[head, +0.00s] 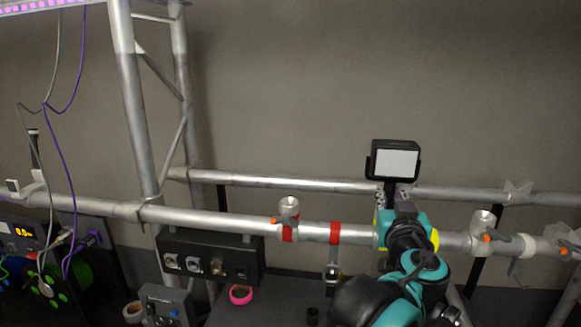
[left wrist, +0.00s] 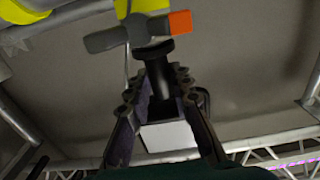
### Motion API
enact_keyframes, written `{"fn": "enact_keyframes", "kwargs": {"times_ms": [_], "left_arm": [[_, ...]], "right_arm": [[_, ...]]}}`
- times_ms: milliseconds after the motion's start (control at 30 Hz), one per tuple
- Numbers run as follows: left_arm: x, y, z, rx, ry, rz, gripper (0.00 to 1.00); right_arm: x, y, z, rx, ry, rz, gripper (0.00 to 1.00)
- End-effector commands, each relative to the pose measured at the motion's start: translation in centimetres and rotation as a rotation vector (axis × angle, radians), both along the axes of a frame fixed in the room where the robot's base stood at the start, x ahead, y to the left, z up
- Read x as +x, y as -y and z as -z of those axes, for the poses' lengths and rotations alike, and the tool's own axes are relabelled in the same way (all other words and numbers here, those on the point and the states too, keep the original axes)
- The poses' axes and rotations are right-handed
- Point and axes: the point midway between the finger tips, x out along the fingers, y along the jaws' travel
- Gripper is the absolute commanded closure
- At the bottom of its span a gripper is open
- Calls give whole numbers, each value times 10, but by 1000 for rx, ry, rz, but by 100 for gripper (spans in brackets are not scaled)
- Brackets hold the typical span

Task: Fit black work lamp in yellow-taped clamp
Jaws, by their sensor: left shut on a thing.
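The black work lamp (head: 395,160) stands upright above the front pipe, its pale panel facing me. My left gripper (head: 393,194) is shut on its stem, which shows between the fingers in the left wrist view (left wrist: 160,78). My gripper and wrist hide most of the yellow-taped clamp; yellow tape (head: 435,240) shows beside my wrist in the head view. In the left wrist view, a clamp lever (left wrist: 108,39) with an orange end lies just past the stem's collar, with yellow tape (left wrist: 146,5) behind. I cannot tell whether the stem is inside the clamp. My right gripper is not in view.
A red-taped clamp (head: 289,212) sits left on the front pipe (head: 205,219); another clamp (head: 483,225) is to the right. A black socket box (head: 210,258) hangs under the pipe. Cables (head: 58,145) hang at far left. The rear pipe (head: 300,182) runs behind the lamp.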

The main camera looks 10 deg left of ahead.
Motion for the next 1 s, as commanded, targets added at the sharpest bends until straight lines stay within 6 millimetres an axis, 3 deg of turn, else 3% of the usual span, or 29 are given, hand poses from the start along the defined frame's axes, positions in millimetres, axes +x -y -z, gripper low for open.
{"fn": "enact_keyframes", "kwargs": {"times_ms": [267, 300, 367, 400, 767, 1000], "left_arm": [[0, 0, 5, 1, 1, 0, 100], [0, 0, 5, 1, 1, 0, 74], [0, 0, 5, 1, 1, 0, 58], [0, 0, 5, 1, 1, 0, 55], [-6, 1, 5, 0, 0, 1, 55], [-50, 1, 5, 0, 0, 4, 55]], "right_arm": [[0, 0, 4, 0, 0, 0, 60], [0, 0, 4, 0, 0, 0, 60], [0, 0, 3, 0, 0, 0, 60], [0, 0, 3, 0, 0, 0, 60], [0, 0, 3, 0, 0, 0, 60], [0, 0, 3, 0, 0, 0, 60]]}}
